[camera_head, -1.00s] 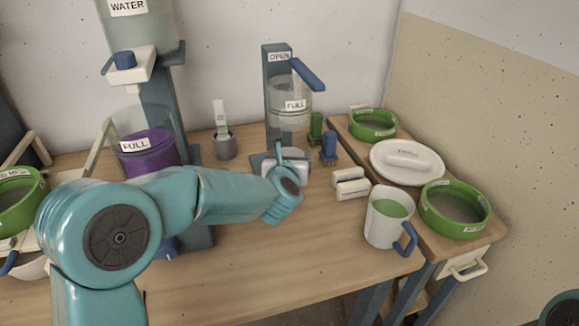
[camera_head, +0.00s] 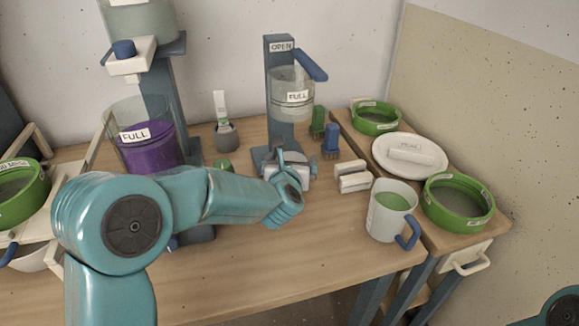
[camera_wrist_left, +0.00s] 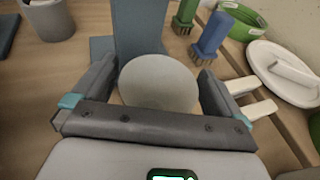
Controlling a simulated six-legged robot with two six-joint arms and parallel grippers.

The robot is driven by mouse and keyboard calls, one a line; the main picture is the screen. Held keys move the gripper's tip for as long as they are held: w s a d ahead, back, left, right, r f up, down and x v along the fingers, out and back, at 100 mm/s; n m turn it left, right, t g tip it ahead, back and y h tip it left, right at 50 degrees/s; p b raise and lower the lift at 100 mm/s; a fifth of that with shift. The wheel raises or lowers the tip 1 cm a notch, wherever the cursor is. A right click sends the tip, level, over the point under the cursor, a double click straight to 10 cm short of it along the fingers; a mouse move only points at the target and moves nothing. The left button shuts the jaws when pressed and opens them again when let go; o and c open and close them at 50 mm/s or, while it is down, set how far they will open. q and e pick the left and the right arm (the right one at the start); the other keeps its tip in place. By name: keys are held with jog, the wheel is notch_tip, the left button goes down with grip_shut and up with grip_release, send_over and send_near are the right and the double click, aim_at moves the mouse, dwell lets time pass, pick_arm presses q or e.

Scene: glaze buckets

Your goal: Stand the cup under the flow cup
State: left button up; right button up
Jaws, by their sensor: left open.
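The flow cup (camera_head: 291,86) is a clear vessel marked FULL, held on a blue-grey stand (camera_head: 280,120) with an OPEN sign and a blue lever. My left gripper (camera_head: 289,160) is low in front of this stand, below the flow cup. My right gripper is out of view.
A pale mug (camera_head: 392,211) with green contents stands at the right front. A purple-filled vessel (camera_head: 150,150) stands left.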

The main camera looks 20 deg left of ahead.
pick_arm(q)
jog(key=v, duration=1.2)
jog(key=shift+b, duration=0.45)
jog(key=shift+r, duration=0.1)
